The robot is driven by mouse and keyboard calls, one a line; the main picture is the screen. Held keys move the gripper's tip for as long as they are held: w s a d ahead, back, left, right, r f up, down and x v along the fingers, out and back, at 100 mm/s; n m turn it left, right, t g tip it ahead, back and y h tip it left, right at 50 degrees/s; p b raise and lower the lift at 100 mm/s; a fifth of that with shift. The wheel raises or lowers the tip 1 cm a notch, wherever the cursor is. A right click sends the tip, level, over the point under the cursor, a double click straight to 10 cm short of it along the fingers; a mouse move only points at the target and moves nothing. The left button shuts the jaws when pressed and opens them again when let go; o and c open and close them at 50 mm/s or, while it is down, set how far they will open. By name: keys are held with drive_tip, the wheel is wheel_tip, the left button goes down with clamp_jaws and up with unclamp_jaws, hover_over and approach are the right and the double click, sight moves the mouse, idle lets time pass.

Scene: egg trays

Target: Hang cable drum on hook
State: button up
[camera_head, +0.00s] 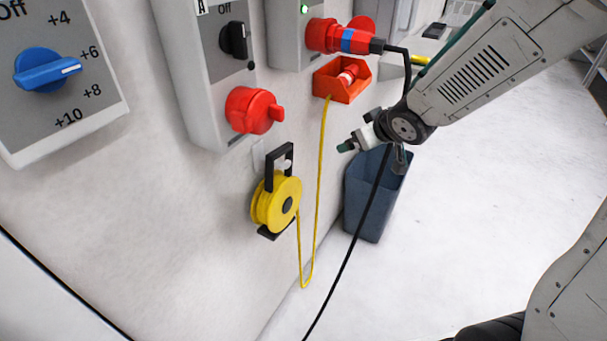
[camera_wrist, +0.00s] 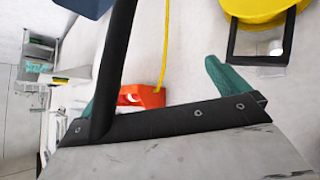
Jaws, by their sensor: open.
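The yellow cable drum (camera_head: 265,205) is upright against the white wall, below the red socket. Its black frame handle (camera_head: 271,177) points up, and a small pale piece, perhaps the hook (camera_head: 285,164), shows inside the handle opening. I cannot tell whether the handle bears on it. In the wrist view the drum (camera_wrist: 265,8) and its black handle (camera_wrist: 232,42) are at the upper right, beyond one green fingertip. My gripper (camera_head: 352,144) is open and empty, right of the drum and apart from it. Its green fingers also show in the wrist view (camera_wrist: 152,88).
A yellow cable (camera_head: 321,160) runs from the drum in a low loop up to an orange holder (camera_head: 341,81) on the wall. A black cable (camera_head: 362,215) hangs close to my gripper. A blue-grey bin (camera_head: 368,207) stands below it. Floor at the right is clear.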

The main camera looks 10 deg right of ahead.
drive_tip(key=w+a+f+n+y, duration=0.2)
drive_tip(key=a+f+y, duration=0.2)
drive_tip(key=a+f, duration=0.25)
drive_tip(key=n+g+y, duration=0.2)
drive_tip(key=y, duration=0.3)
approach(280, 179)
drive_tip(key=a, duration=0.2)
drive_tip(key=shift+y, duration=0.3)
drive_tip(key=x, duration=0.5)
drive_tip(key=w+x, duration=0.1)
drive_tip(key=x, duration=0.1)
drive_tip(key=shift+w, duration=0.2)
drive_tip(key=c, duration=1.5)
drive_tip(key=shift+r, duration=0.25)
